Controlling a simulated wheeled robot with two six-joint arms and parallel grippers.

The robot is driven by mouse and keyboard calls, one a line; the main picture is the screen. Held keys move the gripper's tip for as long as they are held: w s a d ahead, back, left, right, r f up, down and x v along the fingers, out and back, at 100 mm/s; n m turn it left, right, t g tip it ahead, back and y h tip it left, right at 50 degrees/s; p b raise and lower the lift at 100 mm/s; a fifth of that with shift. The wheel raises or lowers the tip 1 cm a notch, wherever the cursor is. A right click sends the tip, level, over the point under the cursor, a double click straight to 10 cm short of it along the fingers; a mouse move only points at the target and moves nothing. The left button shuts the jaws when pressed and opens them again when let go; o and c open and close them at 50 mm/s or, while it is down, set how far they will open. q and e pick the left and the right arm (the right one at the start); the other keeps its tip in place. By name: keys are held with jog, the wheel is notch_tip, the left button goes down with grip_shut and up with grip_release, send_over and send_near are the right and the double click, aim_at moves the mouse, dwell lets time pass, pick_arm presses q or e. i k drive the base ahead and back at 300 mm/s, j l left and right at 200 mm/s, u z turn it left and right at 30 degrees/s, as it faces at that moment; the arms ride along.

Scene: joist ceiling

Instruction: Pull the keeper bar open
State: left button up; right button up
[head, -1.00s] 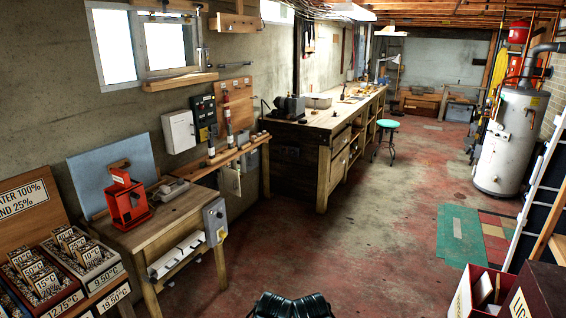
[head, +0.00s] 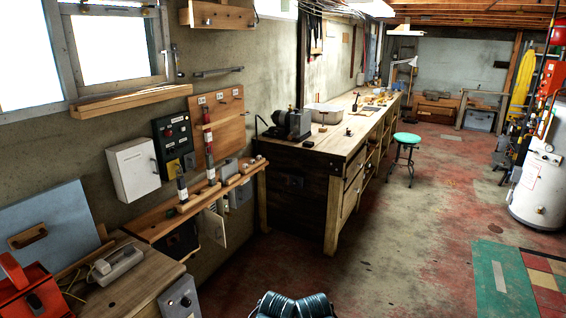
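No part is plainly marked as the keeper bar, so I cannot tell which thing it is. A short dark metal bar (head: 218,71) is fixed level on the wall, right of the window. An upright metal fitting (head: 172,62) sits at the window frame's right side. A brown pull handle (head: 28,237) is on the blue-grey panel (head: 45,222) at the left.
A wooden wall shelf (head: 165,228) juts out below a white box (head: 133,168) and a pegboard (head: 228,128). A small table (head: 130,292) stands at lower left. A long workbench (head: 338,152) runs along the wall. The red floor (head: 400,260) at centre right is clear.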

aim_at(245, 113)
jog(key=i+u, duration=0.15)
jog(key=i, duration=0.35)
jog(key=i+l+u, duration=0.15)
jog(key=i, duration=0.3)
jog(key=i+l+u, duration=0.2)
jog(key=i, duration=0.25)
jog(key=i+l+u, duration=0.15)
jog(key=i, duration=0.35)
jog(key=i+z, duration=0.1)
jog(key=i, duration=0.55)
jog(key=i+j+z, duration=0.15)
jog(key=i, duration=0.5)
